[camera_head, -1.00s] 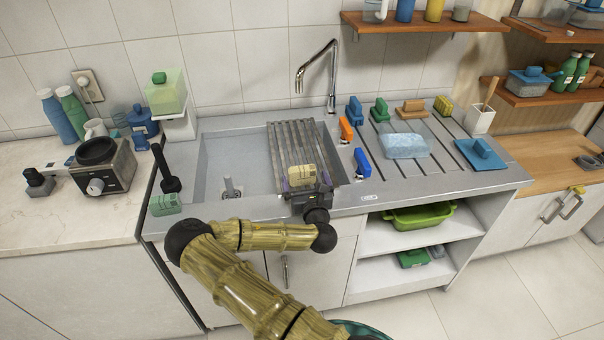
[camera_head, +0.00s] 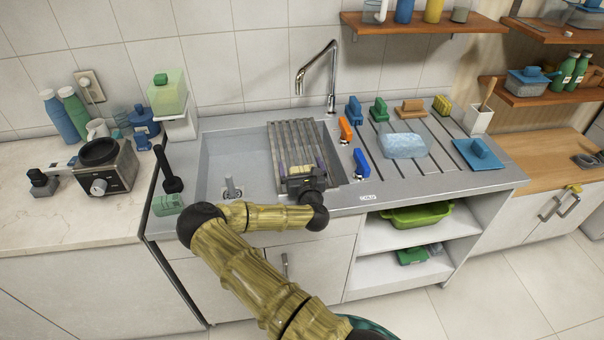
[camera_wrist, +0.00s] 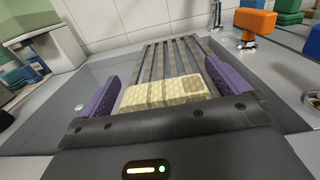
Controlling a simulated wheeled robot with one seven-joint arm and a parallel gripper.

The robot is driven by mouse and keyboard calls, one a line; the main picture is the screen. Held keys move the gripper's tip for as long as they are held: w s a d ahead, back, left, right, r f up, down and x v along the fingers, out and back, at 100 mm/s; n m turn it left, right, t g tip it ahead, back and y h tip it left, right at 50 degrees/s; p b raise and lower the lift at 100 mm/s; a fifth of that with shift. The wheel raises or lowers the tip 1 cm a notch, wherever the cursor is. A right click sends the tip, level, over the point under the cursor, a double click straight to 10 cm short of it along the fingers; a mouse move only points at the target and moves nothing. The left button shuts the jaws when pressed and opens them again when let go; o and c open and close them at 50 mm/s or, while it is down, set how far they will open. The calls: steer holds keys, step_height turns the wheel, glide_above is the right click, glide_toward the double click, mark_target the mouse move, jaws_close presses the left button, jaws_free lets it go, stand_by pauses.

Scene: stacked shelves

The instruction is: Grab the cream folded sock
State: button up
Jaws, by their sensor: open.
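The cream folded sock (camera_wrist: 163,91) lies at the near end of the grey slatted rack over the sink. In the wrist view it lies between the two purple finger pads of my gripper (camera_wrist: 162,72), close to both. In the head view my gripper (camera_head: 301,174) is over the near end of the rack, and only a thin strip of the sock (camera_head: 301,168) shows behind it. The jaws are open. The wrist view does not show clearly whether either pad touches the sock.
The slatted rack (camera_head: 296,142) spans the sink basin (camera_head: 229,160). The tall faucet (camera_head: 331,75) stands behind. The basin's left part is open.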

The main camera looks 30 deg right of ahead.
stand_by(0.5)
steer(key=c, duration=1)
step_height(320, 180, up, 10)
steer(key=b, duration=0.1)
